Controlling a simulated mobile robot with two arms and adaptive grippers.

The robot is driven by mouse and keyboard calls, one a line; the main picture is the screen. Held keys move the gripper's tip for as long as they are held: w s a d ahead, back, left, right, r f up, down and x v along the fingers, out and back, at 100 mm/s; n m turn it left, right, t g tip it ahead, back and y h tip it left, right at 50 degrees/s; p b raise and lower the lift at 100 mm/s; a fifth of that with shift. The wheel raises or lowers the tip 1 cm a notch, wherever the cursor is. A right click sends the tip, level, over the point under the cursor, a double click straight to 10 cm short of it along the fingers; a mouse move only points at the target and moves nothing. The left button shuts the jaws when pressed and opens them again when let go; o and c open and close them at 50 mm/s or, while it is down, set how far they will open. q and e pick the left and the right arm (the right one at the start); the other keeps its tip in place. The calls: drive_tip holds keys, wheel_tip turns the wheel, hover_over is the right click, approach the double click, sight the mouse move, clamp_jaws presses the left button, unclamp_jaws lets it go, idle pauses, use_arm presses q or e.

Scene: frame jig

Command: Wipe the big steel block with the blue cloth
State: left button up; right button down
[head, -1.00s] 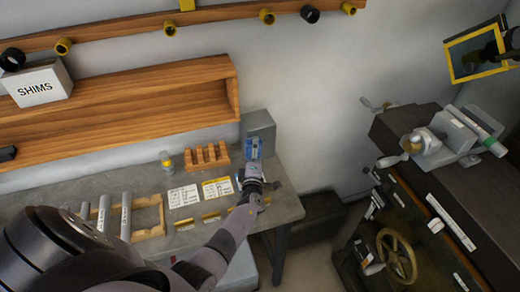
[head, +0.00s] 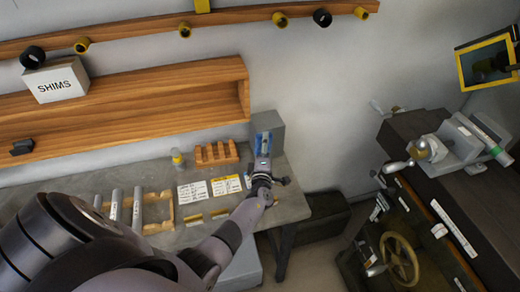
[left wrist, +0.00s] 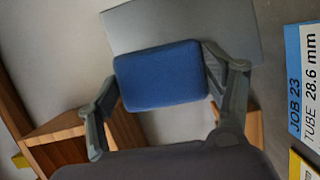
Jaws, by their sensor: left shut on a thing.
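The big steel block (head: 274,130) is a grey box standing at the back right of the bench. In the left wrist view its grey face (left wrist: 190,25) fills the top, behind the cloth. My left gripper (head: 264,158) is at the front of the block, with its arm reaching from the lower left. It is shut on the blue cloth (left wrist: 162,76), a folded pad held between the two fingers. The cloth lies right in front of the block's face; whether it touches cannot be told. My right gripper is not in view.
A wooden rack (head: 216,154), a small yellow-topped bottle (head: 177,158) and label cards (head: 225,184) lie left of my gripper. A wooden frame with grey tubes (head: 137,210) is further left. A machine with a handwheel (head: 399,258) stands at the right, past a floor gap.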

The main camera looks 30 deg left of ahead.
sight(277, 137)
use_arm(q)
drive_tip(key=shift+w+d+b, duration=0.35)
drive_tip(key=shift+w+d, duration=0.5)
drive_tip(key=shift+w, duration=0.25)
drive_tip(key=shift+w+d+b, duration=0.35)
drive_tip(key=shift+w+d, duration=0.5)
drive_tip(key=shift+w, duration=0.25)
drive_tip(key=shift+w+d+r, duration=0.15)
drive_tip(key=shift+w+d, duration=0.2)
drive_tip(key=shift+w, duration=0.2)
drive_tip(key=shift+s+a+p, duration=0.45)
drive_tip(key=shift+s+a, duration=0.2)
drive_tip(key=shift+s, duration=0.05)
drive_tip(key=s+a+p, duration=0.1)
drive_tip(key=s, duration=0.1)
drive_tip(key=s+a+p, duration=0.1)
drive_tip(key=s, duration=0.1)
drive_tip(key=s+a+p, duration=0.1)
drive_tip(key=a, duration=0.1)
drive_tip(key=shift+s, duration=0.4)
